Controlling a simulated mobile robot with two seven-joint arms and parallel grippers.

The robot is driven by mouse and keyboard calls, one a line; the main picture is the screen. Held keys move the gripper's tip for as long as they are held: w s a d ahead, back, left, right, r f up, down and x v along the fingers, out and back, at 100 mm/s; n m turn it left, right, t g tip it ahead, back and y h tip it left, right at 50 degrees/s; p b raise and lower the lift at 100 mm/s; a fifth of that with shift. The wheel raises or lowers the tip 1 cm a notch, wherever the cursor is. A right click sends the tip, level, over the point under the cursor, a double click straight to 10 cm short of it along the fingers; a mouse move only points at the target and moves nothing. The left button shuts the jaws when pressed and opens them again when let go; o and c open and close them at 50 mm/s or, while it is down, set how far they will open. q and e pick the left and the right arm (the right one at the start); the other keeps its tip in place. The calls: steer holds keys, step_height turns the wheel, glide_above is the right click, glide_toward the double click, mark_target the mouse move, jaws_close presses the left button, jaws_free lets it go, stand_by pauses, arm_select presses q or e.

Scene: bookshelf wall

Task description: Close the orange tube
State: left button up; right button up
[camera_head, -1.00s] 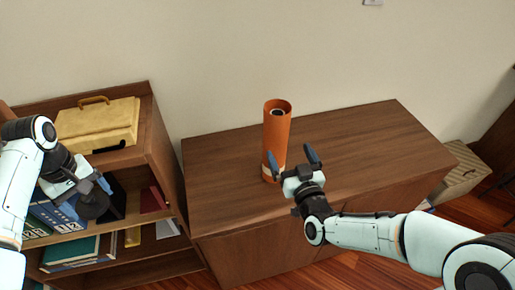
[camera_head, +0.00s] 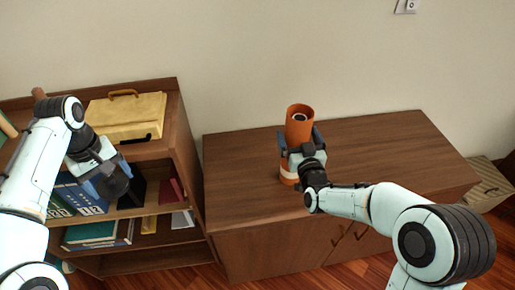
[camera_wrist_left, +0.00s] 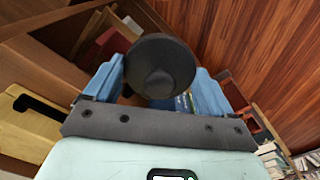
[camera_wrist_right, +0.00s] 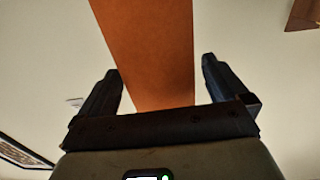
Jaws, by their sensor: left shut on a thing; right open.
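The orange tube (camera_head: 299,127) stands upright on the wooden cabinet, with its top open and a dark opening showing. My right gripper (camera_head: 299,141) is open, with one finger on each side of the tube's middle. In the right wrist view the tube (camera_wrist_right: 150,50) passes between the fingers (camera_wrist_right: 158,85), with gaps showing on both sides. My left gripper (camera_head: 106,178) is shut on a black round cap (camera_wrist_left: 160,68) in front of the bookshelf, well to the left of the tube. The tube's lower part is partly hidden by my right gripper.
The cabinet top (camera_head: 400,150) is clear around the tube. A bookshelf (camera_head: 185,140) stands to its left, with a yellow case (camera_head: 125,115) on top and binders (camera_head: 80,195) inside. A striped box (camera_head: 488,185) sits on the floor at right.

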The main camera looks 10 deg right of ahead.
arm_select(q)
steer(key=shift+w+r, duration=0.1)
steer(key=shift+r, duration=0.1)
arm_select(e)
steer(key=shift+w+d, duration=0.15)
steer(key=shift+w, duration=0.7)
steer(key=c, duration=1.4)
steer(key=shift+r, duration=0.15)
